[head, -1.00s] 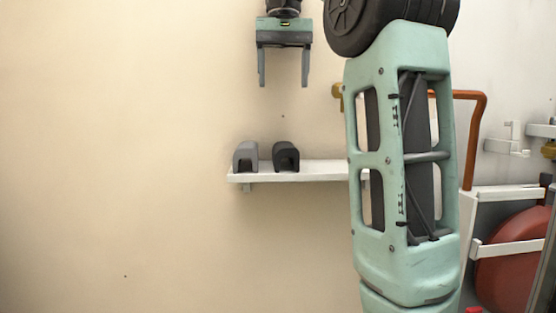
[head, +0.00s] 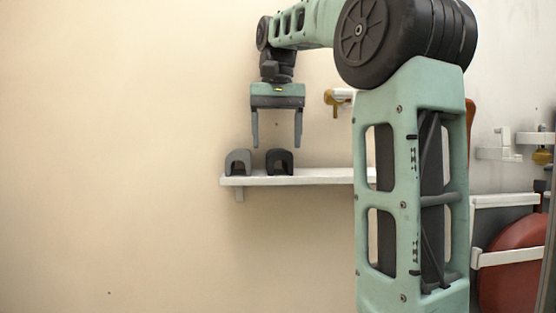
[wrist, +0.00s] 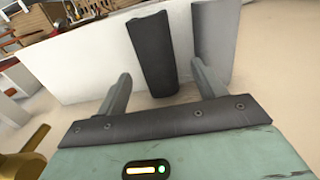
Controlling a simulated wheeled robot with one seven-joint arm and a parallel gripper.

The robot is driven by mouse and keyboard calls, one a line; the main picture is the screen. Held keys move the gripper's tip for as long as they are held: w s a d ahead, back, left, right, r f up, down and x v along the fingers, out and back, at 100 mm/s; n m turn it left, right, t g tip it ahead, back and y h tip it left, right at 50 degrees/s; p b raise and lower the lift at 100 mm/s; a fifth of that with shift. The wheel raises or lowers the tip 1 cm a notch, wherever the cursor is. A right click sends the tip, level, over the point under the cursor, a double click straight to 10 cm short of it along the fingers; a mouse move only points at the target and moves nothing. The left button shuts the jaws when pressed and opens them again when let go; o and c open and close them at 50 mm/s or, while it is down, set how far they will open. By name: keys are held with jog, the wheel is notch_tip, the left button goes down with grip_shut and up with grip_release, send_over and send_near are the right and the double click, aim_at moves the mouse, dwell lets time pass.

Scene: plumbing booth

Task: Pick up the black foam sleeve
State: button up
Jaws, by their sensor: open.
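The black foam sleeve (head: 280,162) stands on the white wall shelf (head: 310,179), an arch-shaped block with its open side down. In the wrist view the black sleeve (wrist: 155,52) shows as a long dark piece ahead of and between the two fingers. My gripper (head: 276,143) is open and empty, fingers pointing down, above the shelf; its fingertips look just above the sleeve's top in the head view. In the wrist view my gripper (wrist: 160,82) has nothing between its fingertips.
A grey sleeve (head: 238,162) of similar shape stands just left of the black one; it shows at right in the wrist view (wrist: 213,40). A brass valve (head: 338,98) is on the wall to the right. The wall left of the shelf is bare.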

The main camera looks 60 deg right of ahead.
aim_at(278, 154)
jog(key=f, duration=0.1)
jog(key=f+p, duration=0.1)
jog(key=f, duration=0.1)
jog(key=shift+s+a, duration=0.15)
jog(key=shift+s, duration=0.2)
jog(key=shift+f, duration=0.7)
jog(key=c, duration=1)
jog(key=shift+c, duration=0.3)
jog(key=shift+w+r, duration=0.1)
